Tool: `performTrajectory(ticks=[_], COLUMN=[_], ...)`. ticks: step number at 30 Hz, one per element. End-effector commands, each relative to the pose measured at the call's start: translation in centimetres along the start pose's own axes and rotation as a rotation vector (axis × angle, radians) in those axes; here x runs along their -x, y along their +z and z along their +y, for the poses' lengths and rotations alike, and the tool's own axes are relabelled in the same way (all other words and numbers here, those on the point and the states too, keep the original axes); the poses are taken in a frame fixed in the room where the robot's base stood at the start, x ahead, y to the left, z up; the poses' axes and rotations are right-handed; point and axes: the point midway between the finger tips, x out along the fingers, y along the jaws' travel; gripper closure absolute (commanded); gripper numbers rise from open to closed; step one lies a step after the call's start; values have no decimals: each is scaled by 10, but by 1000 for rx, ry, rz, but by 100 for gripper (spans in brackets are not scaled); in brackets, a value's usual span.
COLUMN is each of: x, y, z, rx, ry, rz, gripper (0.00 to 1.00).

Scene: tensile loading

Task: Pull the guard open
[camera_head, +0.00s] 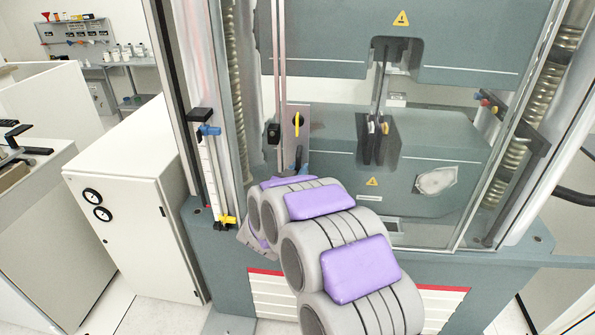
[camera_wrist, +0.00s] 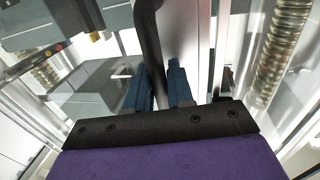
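The guard (camera_head: 450,190) is a clear panel with a pale frame across the front of the grey testing machine. In the head view my gripper (camera_head: 298,162) is mostly hidden behind my own arm, close to the guard's left edge. In the wrist view my gripper (camera_wrist: 160,88) shows two dark blue fingers with a gap between them. A black curved bar (camera_wrist: 148,40), which looks like a handle, runs down from the top and crosses this gap. I cannot tell whether the fingers touch it.
A metal plate with a yellow part (camera_head: 297,122) stands left of the machine's middle. Blue and yellow clamps (camera_head: 208,130) sit on the left column. A white cabinet (camera_head: 130,215) stands to the left. A coiled column (camera_head: 520,100) rises at right.

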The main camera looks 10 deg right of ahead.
Motion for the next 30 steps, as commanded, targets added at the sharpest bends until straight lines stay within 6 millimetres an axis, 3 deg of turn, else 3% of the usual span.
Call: performTrajectory(ticks=[6,20,26,30], x=[1,0,-6,-16], y=[0,0,2,2], z=[-2,-1,18,49], rx=[1,2,4,3], ry=[0,-1,3,7], rz=[1,1,-1,-4], gripper=[100,100,100,100])
